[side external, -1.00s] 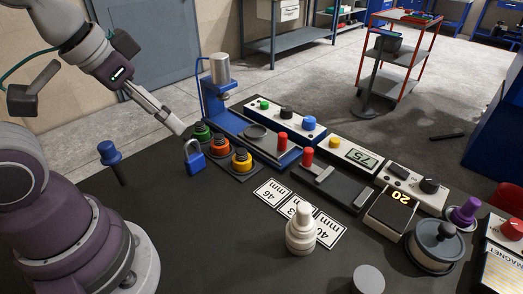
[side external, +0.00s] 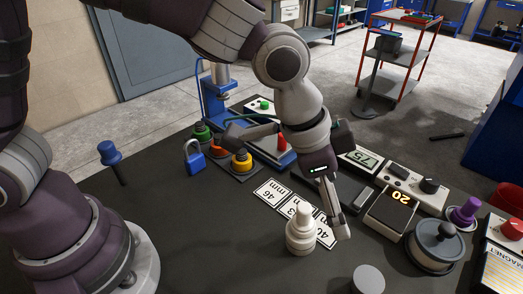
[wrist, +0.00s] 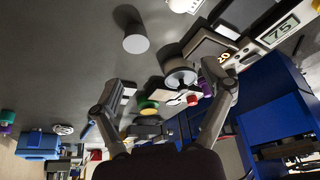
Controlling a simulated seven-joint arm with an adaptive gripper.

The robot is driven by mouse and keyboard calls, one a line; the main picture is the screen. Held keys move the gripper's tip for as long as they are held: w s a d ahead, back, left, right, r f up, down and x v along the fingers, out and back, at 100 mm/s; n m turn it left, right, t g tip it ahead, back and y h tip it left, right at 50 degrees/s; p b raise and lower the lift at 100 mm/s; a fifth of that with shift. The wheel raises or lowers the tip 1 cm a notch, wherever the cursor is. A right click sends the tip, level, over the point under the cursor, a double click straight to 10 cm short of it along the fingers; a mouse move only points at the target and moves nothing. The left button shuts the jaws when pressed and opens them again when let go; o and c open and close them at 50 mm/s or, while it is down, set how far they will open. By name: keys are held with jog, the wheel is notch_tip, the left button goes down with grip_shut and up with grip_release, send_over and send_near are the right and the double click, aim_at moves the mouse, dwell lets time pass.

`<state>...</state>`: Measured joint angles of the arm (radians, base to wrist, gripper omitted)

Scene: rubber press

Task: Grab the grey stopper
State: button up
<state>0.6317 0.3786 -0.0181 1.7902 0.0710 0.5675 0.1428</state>
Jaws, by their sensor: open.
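A plain light grey cylinder (side external: 368,280), which may be the grey stopper, stands on the dark table at the bottom of the side view, cut by the frame edge. In the wrist view the grey cylinder (wrist: 135,38) is at the upper left, beyond my fingertips. My gripper (wrist: 160,92) is open, with nothing between its fingers. In the side view my gripper (side external: 340,222) hangs over the table, just right of a cream stepped piece (side external: 300,232) and up-left of the grey cylinder. One finger shows clearly there; the other is mostly hidden.
A round grey pot-like device (side external: 435,246) with a dark knob stands right of the cylinder. White number cards (side external: 272,192) lie behind the cream piece. A scale reading 20 (side external: 392,208), a blue padlock (side external: 194,160) and a blue press (side external: 212,100) stand farther back.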

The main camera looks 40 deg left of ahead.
jog(key=m, duration=0.2)
send_near(369, 280)
jog(key=f, duration=0.1)
jog(key=shift+g, duration=0.4)
jog(key=x, duration=0.9)
jog(key=shift+w+d+f, duration=0.15)
jog(key=shift+w, duration=0.3)
jog(key=c, duration=1.3)
jog(key=shift+o, duration=0.2)
